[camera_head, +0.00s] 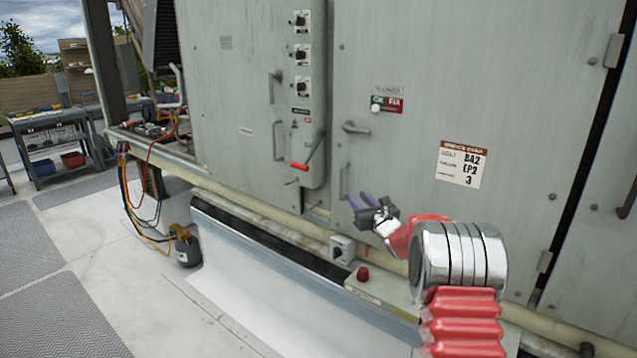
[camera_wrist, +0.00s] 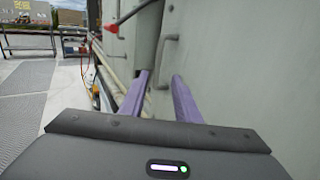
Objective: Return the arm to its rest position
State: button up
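My gripper (camera_head: 357,198) is in front of the lower part of the grey-green cooler cabinet (camera_head: 400,60). Its two purple fingers stand apart with nothing between them. They also show in the wrist view (camera_wrist: 160,76), pointing along the cabinet face. My red and chrome arm reaches in from the lower right of the head view and covers part of the cabinet's lower edge. A door handle (camera_wrist: 167,50) lies just beyond the fingertips in the wrist view. I cannot tell the exact distance between them.
A red-gripped lever (camera_head: 301,166) sticks out from the control box on the cabinet. Another handle (camera_head: 355,128) is above my gripper. A red knob (camera_head: 363,273) sits on the ledge below. A dark canister (camera_head: 187,248) with hoses stands on the floor. A tool cart (camera_head: 50,121) is far left; floor between is open.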

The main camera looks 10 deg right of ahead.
jog(key=s+a+f+n+g+y, duration=0.3)
jog(key=a+f+n, duration=0.2)
jog(key=f+n, duration=0.1)
jog(key=s+a+f+n+g+y, duration=0.1)
jog(key=s+a+n+g, duration=0.3)
jog(key=s, duration=0.3)
jog(key=s+a+n+g, duration=0.1)
jog(key=s+a+n, duration=0.35)
jog(key=s, duration=0.25)
jog(key=s+a+f+n+g+y, duration=0.1)
jog(key=s+a+n+g, duration=0.3)
jog(key=s, duration=0.3)
jog(key=s+d+r+n+h, duration=0.1)
jog(key=s+n, duration=0.4)
jog(key=s, duration=0.6)
jog(key=s+d+r+n+h, duration=0.1)
jog(key=s+r+n+h, duration=0.3)
jog(key=s, duration=0.8)
jog(key=s+d+r+n+h, duration=0.1)
jog(key=s+r+n, duration=0.3)
jog(key=s, duration=0.8)
jog(key=shift+r+n+h, duration=0.15)
jog(key=shift+n+h, duration=0.75)
jog(key=shift+n, duration=0.45)
